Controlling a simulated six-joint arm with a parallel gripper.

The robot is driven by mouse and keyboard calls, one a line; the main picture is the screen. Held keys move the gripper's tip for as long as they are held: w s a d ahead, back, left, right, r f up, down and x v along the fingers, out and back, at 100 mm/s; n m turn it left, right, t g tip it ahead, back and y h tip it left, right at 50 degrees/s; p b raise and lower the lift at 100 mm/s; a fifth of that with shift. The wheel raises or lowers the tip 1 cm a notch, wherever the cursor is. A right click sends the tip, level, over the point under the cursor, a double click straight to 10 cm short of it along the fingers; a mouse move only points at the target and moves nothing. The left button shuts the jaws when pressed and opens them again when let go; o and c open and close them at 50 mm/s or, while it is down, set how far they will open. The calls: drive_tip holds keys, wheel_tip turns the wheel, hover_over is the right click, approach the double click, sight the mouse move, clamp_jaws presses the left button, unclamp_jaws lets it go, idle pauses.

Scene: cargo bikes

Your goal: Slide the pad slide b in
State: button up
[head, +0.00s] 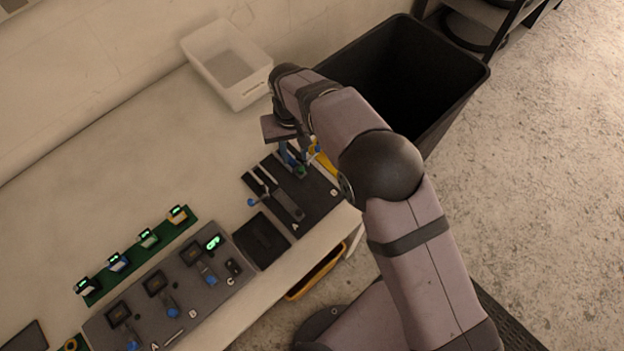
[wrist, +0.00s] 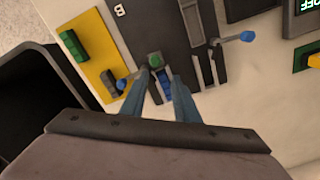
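A dark plate (head: 318,196) marked A and B lies near the bench's front edge. Slide A (head: 285,205) is a grey bar in its track. My gripper (head: 294,160) is low over the B side, pointing down. In the wrist view my gripper (wrist: 161,75) has its two blue fingers apart. A small green piece (wrist: 155,60) and a blue piece (wrist: 166,84) show between and just beyond the fingertips, and seem to be on slide b. I cannot tell whether the fingers touch them. The rest of slide b is hidden by my gripper.
A yellow plate (wrist: 88,50) with a green block (wrist: 73,45) lies beside the B side. A blue-tipped lever (wrist: 246,36) sticks out beyond slide A. A black bin (head: 462,88) and a white tray (head: 252,88) stand behind. A labelled panel (head: 190,285) is at left.

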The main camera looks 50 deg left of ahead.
drive_tip(key=d+r+p, duration=0.2)
drive_tip(key=d, duration=0.3)
drive_tip(key=shift+d+r, duration=0.35)
idle(0.4)
